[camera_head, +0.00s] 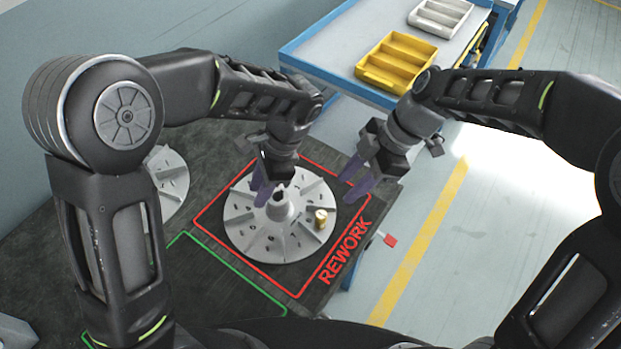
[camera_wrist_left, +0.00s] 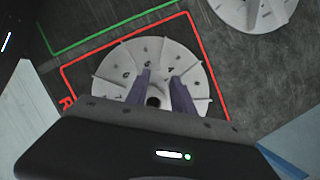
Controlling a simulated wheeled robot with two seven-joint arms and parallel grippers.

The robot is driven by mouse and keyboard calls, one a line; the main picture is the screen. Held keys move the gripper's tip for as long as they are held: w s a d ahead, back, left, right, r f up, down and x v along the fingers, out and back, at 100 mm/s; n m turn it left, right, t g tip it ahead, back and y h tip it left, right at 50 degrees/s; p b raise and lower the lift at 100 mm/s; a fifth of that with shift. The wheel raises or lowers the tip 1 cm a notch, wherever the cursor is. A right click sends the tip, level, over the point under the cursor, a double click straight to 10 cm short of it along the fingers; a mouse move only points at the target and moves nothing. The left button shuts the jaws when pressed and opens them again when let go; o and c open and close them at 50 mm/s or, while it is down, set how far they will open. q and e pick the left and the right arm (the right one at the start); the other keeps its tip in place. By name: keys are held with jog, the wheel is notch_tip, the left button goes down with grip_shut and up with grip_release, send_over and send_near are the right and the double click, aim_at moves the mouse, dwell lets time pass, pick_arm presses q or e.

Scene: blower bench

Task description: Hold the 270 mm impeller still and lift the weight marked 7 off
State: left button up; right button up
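The grey bladed impeller (camera_head: 250,228) lies flat inside the red REWORK outline; it also shows in the left wrist view (camera_wrist_left: 117,68). A small brass weight (camera_head: 321,218) sits on its right side; its marking is unreadable, and I cannot see it in the left wrist view. My left gripper (camera_head: 264,202) has its purple fingers apart beside the raised central hub (camera_head: 281,207). In the left wrist view the fingers (camera_wrist_left: 160,75) stand on either side of the hub's dark bore; contact cannot be told. My right gripper (camera_head: 347,190) is open and empty, above and right of the impeller.
Another impeller (camera_head: 167,182) lies at the bench's left, partly behind my left arm. A green outline (camera_head: 207,246) encloses bare bench at the front. A blue-edged cart (camera_head: 335,55) at the back holds a yellow tray (camera_head: 398,60) and a white tray (camera_head: 440,15). A red tag (camera_head: 390,240) is at the right bench edge.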

aim_at(252, 210)
pick_arm(q)
jog(key=x, duration=0.7)
jog(key=shift+a+f, duration=0.1)
jog(key=shift+c, duration=0.2)
grip_shut()
dwell(1.1)
jog(key=shift+f, duration=0.1)
dwell(1.1)
